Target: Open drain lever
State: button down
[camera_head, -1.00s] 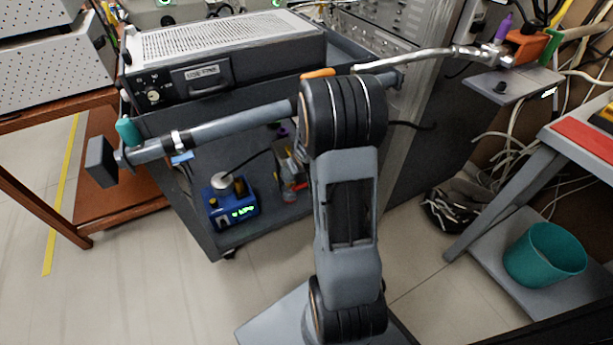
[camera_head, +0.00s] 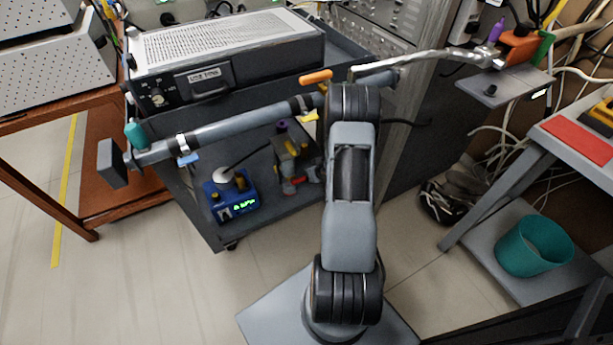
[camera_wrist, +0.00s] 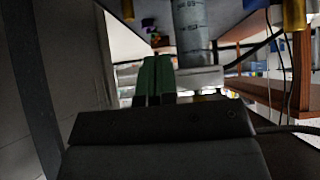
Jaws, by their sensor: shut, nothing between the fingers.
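No lever carries a label I can read, so I cannot tell which is the drain lever. In the head view, a teal handle (camera_head: 134,134) stands near the left end of a grey horizontal tube (camera_head: 225,130). An orange lever (camera_head: 316,76) lies above the tube's right part. A purple knob (camera_head: 497,30) and a green handle (camera_head: 545,48) show at the upper right. My gripper is hidden behind my arm there.
A dark cart (camera_head: 215,215) carries a black instrument (camera_head: 230,50) and, on its lower shelf, a blue device (camera_head: 230,195). A brown table (camera_head: 125,200) stands left. A teal bin (camera_head: 534,246) sits at right beneath a bench. Clear floor lies at lower left.

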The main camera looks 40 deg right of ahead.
jog(key=b, duration=0.4)
send_over(299, 180)
jog(key=s+d, duration=0.1)
jog(key=d, duration=0.1)
notch_tip(299, 180, down, 8)
jog(key=shift+s+d+f+b, duration=0.15)
jog(key=shift+f+b, duration=0.15)
jog(key=shift+f, duration=0.45)
jog(key=shift+s+d+f+b, duration=0.15)
jog(key=shift+f+b, duration=0.1)
jog(key=shift+f, duration=0.5)
jog(key=shift+a, duration=0.15)
